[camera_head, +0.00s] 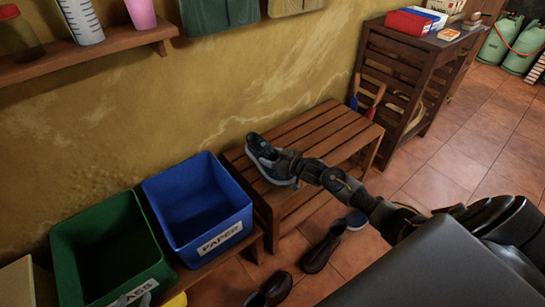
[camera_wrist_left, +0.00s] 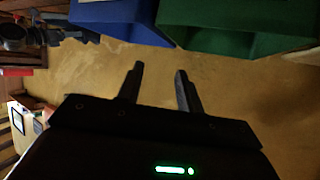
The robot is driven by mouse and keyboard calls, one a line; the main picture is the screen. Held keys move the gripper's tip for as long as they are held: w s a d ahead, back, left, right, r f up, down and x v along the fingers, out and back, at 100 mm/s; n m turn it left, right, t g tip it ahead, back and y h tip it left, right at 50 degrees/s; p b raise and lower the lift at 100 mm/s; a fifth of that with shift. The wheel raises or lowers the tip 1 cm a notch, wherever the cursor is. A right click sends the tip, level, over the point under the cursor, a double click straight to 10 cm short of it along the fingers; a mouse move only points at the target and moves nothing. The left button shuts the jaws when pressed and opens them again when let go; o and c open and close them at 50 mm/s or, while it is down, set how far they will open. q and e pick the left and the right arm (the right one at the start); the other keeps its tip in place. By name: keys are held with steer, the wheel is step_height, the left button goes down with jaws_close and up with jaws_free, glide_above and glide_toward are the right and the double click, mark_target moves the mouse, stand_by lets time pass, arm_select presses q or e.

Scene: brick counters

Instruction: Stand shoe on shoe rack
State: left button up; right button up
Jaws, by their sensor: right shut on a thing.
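A dark grey-blue shoe with a pale sole (camera_head: 262,150) is at the left end of the wooden slatted shoe rack (camera_head: 325,128). It looks roughly level over the top slats; I cannot tell whether its sole touches them. My right gripper (camera_head: 287,166) is shut on the shoe at its right end, and partly hides it. My left gripper (camera_wrist_left: 160,69) shows in the left wrist view with its two fingers apart and nothing between them.
A blue paper bin (camera_head: 200,205) and a green bin (camera_head: 108,250) stand left of the rack. Several shoes, including a dark brown one (camera_head: 322,248), lie on the tiled floor in front. A dark wooden shelf unit (camera_head: 400,75) stands beyond the rack. The rack's right half is clear.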

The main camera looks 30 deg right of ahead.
steer(key=shift+f+b, duration=0.7)
arm_select(q)
steer(key=d+r+m+t+h, duration=0.1)
steer(key=d+r+t+h, duration=0.2)
steer(key=r, duration=0.3)
steer(key=shift+w+d+t, duration=0.4)
steer(key=shift+d, duration=0.2)
arm_select(e)
steer(key=shift+f, duration=0.1)
arm_select(q)
steer(key=shift+r, duration=0.1)
steer(key=shift+f+b, duration=0.3)
steer(key=shift+b, duration=0.1)
arm_select(e)
steer(key=shift+f, duration=0.5)
steer(key=o, duration=1.2)
arm_select(q)
steer(key=shift+r, duration=0.1)
